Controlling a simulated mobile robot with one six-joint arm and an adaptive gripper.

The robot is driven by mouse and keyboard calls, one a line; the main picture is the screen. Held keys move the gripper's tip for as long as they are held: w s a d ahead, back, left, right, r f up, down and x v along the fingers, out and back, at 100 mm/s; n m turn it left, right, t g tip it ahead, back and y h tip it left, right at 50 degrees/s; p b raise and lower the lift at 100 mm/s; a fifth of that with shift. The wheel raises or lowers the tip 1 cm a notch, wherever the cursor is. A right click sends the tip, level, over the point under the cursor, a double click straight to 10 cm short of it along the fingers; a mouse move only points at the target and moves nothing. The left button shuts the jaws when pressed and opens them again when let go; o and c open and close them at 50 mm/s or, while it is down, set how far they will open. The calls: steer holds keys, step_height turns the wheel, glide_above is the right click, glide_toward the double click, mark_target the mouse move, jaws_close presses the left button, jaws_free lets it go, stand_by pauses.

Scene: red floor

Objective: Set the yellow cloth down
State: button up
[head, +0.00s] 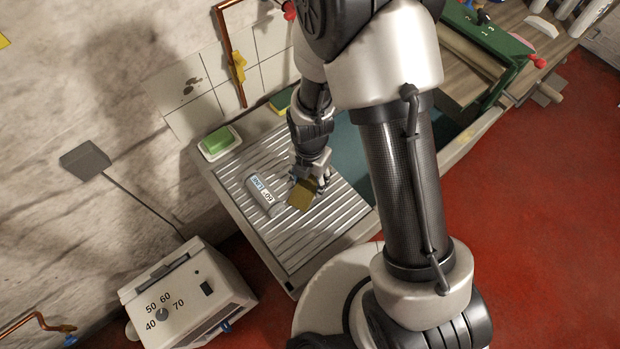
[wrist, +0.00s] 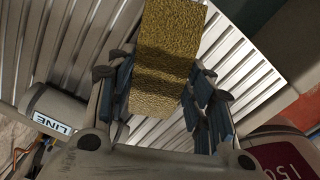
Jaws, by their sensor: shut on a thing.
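The yellow cloth (head: 302,195) is a small mustard-coloured folded piece at the tip of my gripper (head: 318,178), over the ribbed drainboard (head: 317,249). In the wrist view the cloth (wrist: 168,50) stands between the two blue-padded fingers of my gripper (wrist: 157,90), which are shut on it. Its textured face has a dark shadow band across it. I cannot tell whether its lower edge touches the ribs.
A grey cylinder labelled LINE (head: 262,194) lies on the drainboard left of the cloth. A green soap block in a white dish (head: 220,142) sits at the upper-left corner. A white dial box (head: 188,296) stands at lower left. Ribs in front of the cloth are clear.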

steer(key=shift+r, duration=0.1)
steer(key=shift+f, duration=0.2)
steer(key=o, duration=1.3)
